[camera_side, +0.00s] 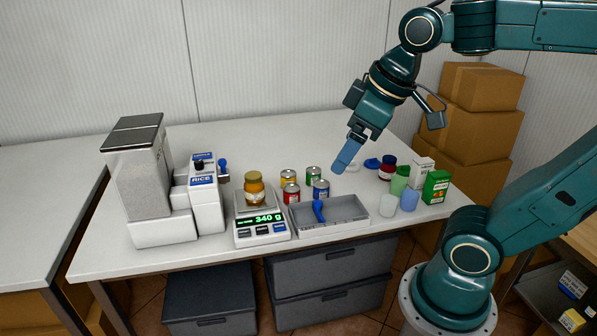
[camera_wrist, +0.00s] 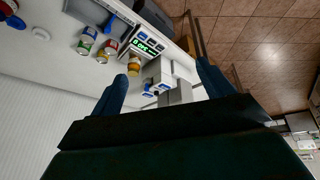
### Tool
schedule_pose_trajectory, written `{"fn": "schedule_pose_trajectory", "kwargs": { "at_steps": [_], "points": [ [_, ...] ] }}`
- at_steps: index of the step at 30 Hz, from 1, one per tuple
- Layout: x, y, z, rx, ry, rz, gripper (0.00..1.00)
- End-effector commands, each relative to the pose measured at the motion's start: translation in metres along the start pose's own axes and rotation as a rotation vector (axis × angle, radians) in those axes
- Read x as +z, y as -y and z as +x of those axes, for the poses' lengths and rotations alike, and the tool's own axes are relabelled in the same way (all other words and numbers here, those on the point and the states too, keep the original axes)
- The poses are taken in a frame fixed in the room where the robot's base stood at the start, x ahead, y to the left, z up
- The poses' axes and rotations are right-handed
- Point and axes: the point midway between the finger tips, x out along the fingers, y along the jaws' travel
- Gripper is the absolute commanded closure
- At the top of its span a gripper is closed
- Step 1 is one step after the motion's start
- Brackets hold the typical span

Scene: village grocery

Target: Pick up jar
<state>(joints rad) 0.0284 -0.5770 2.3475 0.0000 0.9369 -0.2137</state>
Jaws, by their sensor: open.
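An amber jar (camera_side: 255,188) with a pale label stands upright on the scale (camera_side: 262,230), whose display reads 340 g. In the wrist view the jar (camera_wrist: 134,66) appears between the directions of my two blue fingers, beside the scale (camera_wrist: 147,42). My gripper (camera_side: 345,158) is open and empty, above the table behind the grey tray, to the right of the scale and apart from both jars. In the wrist view its fingers (camera_wrist: 160,84) are spread wide.
Several cans (camera_side: 291,193) stand between the scale and my gripper. A grey tray (camera_side: 345,211) holding a blue scoop (camera_side: 319,210) lies in front of them. Cups and boxes (camera_side: 436,187) crowd the right edge. The table's back is clear.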

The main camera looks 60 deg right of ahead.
Motion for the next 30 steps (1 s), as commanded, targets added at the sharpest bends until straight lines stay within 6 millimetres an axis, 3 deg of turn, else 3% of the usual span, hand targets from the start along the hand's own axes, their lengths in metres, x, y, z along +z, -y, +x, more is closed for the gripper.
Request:
{"fn": "schedule_pose_trajectory", "kwargs": {
  "at_steps": [14,23,30],
  "points": [
    [-0.095,-0.042,0.028,-0.034,0.126,-0.391,0.20],
    [-0.145,-0.072,0.067,-0.086,0.192,-0.636,0.20],
    [-0.177,-0.099,0.109,-0.144,0.236,-0.830,0.20]
  ]
}}
